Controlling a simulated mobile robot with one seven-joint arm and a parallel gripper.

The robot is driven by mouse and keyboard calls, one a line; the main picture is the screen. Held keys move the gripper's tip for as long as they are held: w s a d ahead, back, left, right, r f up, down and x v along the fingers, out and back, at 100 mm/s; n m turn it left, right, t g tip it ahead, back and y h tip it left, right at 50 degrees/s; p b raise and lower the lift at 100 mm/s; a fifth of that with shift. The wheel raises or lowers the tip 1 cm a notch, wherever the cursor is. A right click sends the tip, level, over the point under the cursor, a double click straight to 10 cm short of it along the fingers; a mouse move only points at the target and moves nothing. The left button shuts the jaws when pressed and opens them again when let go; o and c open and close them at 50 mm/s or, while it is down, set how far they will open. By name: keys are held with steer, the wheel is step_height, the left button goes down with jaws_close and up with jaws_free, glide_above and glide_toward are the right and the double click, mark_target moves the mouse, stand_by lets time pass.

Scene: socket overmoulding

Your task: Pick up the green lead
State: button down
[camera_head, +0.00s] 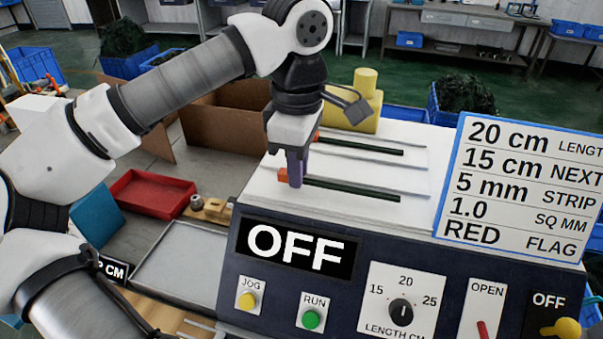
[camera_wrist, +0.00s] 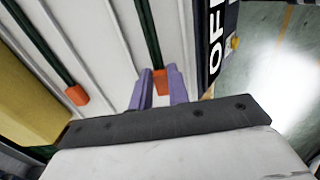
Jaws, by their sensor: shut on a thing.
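Two dark green leads with orange ends lie on the white top of the machine. The nearer green lead (camera_head: 345,187) has its orange end (camera_head: 284,175) at my gripper (camera_head: 294,182). In the wrist view my gripper's purple fingers (camera_wrist: 160,88) stand on both sides of this orange end (camera_wrist: 162,82), and its green length (camera_wrist: 149,35) runs away from them. My gripper is shut on this lead, which appears still at the level of the white top. The farther green lead (camera_head: 365,146) lies apart, its orange end (camera_wrist: 77,95) to the left in the wrist view.
The machine's front panel has an OFF display (camera_head: 296,250), buttons and a length dial (camera_head: 401,312). A sign (camera_head: 515,190) stands at the right. A yellow block (camera_head: 352,104) is behind the leads. A red tray (camera_head: 152,194) and a grey tray (camera_head: 182,262) lie left.

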step_height(320, 180, up, 18)
steer(key=p, duration=0.4)
steer(key=shift+r, duration=0.25)
